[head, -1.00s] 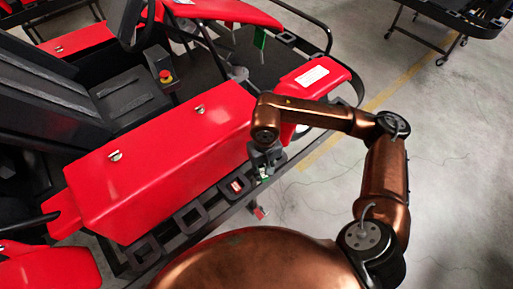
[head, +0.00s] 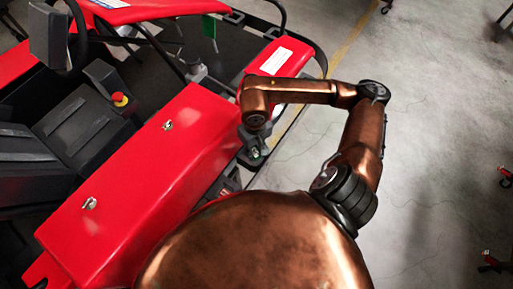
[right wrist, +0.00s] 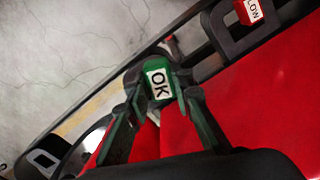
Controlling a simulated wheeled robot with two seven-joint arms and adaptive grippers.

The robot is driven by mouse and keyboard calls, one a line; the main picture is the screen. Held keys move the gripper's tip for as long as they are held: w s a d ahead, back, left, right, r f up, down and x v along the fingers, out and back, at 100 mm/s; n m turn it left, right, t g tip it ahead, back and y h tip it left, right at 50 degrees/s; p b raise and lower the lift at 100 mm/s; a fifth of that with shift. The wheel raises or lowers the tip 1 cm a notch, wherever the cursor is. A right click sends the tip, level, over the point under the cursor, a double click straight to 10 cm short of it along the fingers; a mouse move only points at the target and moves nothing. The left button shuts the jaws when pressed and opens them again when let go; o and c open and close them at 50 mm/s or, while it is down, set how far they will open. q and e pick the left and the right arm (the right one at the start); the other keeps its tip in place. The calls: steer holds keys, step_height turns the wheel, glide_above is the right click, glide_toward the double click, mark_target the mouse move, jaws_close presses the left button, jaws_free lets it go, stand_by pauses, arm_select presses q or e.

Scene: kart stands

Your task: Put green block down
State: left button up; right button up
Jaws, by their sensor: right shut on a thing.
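In the head view my right gripper (head: 252,154) points down beside the kart's red side panel, over the black side rail, and only a small bit of green shows there. I cannot tell whether the block touches the rail. My left gripper is not in view.
The red kart (head: 140,180) fills the left of the head view. A red block (right wrist: 250,12) marked "LOW" is in a slot of the rail (right wrist: 225,40). Another green piece (head: 210,28) is farther forward on the kart. Open grey floor lies to the right.

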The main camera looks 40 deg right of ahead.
mark_target(256, 148)
steer(key=w+d+f, duration=0.2)
steer(key=f, duration=0.2)
steer(key=w+d+f, duration=0.1)
steer(key=f, duration=0.1)
steer(key=shift+w+d+p, duration=0.3)
steer(key=shift+w+d, duration=0.1)
step_height(256, 148, down, 3)
steer(key=shift+w+d+p, duration=0.1)
steer(key=shift+p, duration=0.35)
steer(key=shift+f, duration=0.3)
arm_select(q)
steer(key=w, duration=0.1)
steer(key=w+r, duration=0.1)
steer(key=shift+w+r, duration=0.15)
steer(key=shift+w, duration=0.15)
arm_select(e)
steer(key=o, duration=0.9)
